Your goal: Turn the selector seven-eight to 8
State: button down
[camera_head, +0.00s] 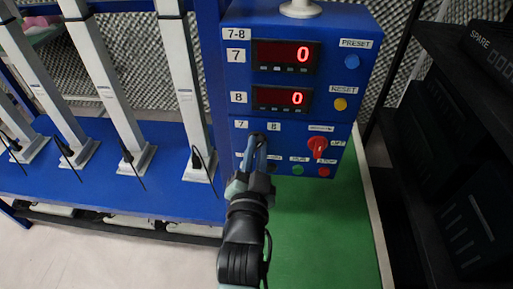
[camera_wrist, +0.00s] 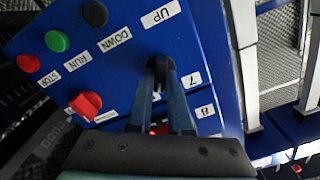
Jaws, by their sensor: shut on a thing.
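The blue control panel (camera_head: 290,142) carries a small black selector knob (camera_head: 258,137) below and between the white labels 7 (camera_head: 241,124) and 8 (camera_head: 274,127). My gripper (camera_head: 257,152) reaches up to this knob from below. In the wrist view the two blue-grey fingers close around the black knob (camera_wrist: 157,69), and my gripper (camera_wrist: 160,82) is shut on it. The labels 7 (camera_wrist: 192,80) and 8 (camera_wrist: 205,111) lie to the right of it there. The fingers hide much of the knob, so I cannot tell which label it points to.
A red selector (camera_head: 317,147) sits right of the knob. Green (camera_head: 297,169) and red (camera_head: 324,173) buttons lie along the panel's lower edge. Two displays (camera_head: 283,54) above both read 0. Grey posts (camera_head: 185,90) stand at left; a dark rack (camera_head: 460,150) stands at right.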

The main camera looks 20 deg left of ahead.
jog(key=c, duration=0.8)
grip_release()
jog(key=shift+c, duration=0.2)
jog(key=shift+s, duration=0.1)
jog(key=p+v, duration=0.1)
jog(key=v, duration=1.1)
jog(key=shift+s, duration=0.4)
jog(key=shift+d, duration=0.15)
